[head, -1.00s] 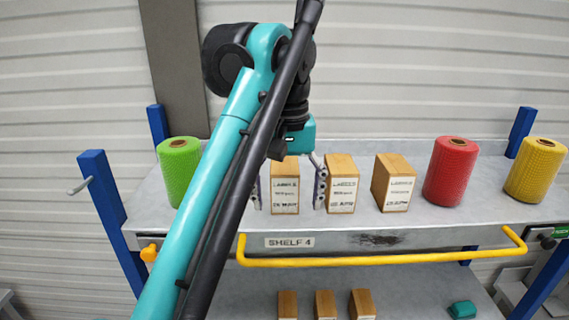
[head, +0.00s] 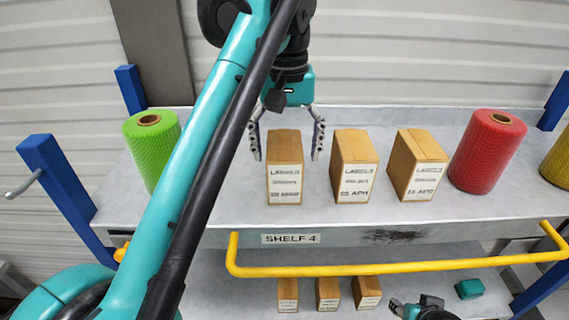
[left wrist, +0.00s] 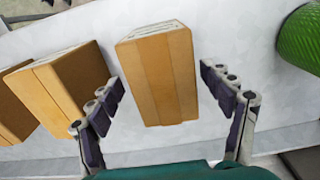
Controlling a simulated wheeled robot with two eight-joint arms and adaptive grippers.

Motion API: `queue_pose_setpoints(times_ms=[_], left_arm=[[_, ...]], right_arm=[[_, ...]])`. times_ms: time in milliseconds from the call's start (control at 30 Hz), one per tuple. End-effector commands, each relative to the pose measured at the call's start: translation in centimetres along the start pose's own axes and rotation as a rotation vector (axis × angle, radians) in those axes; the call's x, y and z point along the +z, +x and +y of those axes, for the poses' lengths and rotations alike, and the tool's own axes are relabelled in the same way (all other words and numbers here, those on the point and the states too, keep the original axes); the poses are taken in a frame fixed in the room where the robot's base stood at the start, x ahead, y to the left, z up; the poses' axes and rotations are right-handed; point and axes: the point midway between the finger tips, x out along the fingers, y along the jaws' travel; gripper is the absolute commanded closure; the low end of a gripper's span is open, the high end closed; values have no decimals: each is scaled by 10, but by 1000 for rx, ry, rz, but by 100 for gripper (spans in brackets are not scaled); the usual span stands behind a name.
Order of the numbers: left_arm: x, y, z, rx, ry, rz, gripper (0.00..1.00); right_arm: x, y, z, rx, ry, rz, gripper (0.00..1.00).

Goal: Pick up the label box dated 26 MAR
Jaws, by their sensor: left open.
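The leftmost cardboard label box (head: 285,168) stands upright on the upper shelf. Its white front label is small and blurred; the date seems to end in MAR. My left gripper (head: 286,152) is open, with one finger on each side of this box's upper part. The left wrist view shows the box (left wrist: 160,80) between the fingers (left wrist: 161,86), with a gap on both sides. To its right stand a box marked 05 APR (head: 354,165) and another with an APR date (head: 416,164). Part of my right gripper (head: 420,308) shows at the bottom edge; its jaws are unclear.
A green net roll (head: 152,150) stands left of the boxes, behind my arm. A red roll (head: 487,152) and a yellow roll (head: 557,165) stand at right. A yellow rail (head: 400,267) runs along the shelf front (head: 225,238). Smaller boxes (head: 328,293) sit on the lower shelf.

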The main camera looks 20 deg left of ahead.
Motion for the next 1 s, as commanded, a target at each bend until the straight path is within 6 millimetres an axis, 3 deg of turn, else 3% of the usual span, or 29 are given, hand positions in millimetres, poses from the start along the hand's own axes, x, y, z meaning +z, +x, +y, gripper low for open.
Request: queue_pose_setpoints(times_ms=[400, 700, 767, 967, 1000], left_arm=[[1, 48, -4, 0, 0, 0, 20], [2, 54, -4, 0, 0, 0, 20], [2, 54, -4, 0, 0, 0, 33], [2, 54, -4, 0, 0, 0, 85], [2, 54, -4, 0, 0, 0, 86]], right_arm=[[-5, -7, 0, 0, 0, 0, 60], [-5, -7, 0, 0, 0, 0, 60], [-5, -7, 0, 0, 0, 0, 60], [-5, -7, 0, 0, 0, 0, 60], [-5, -7, 0, 0, 0, 0, 60]])
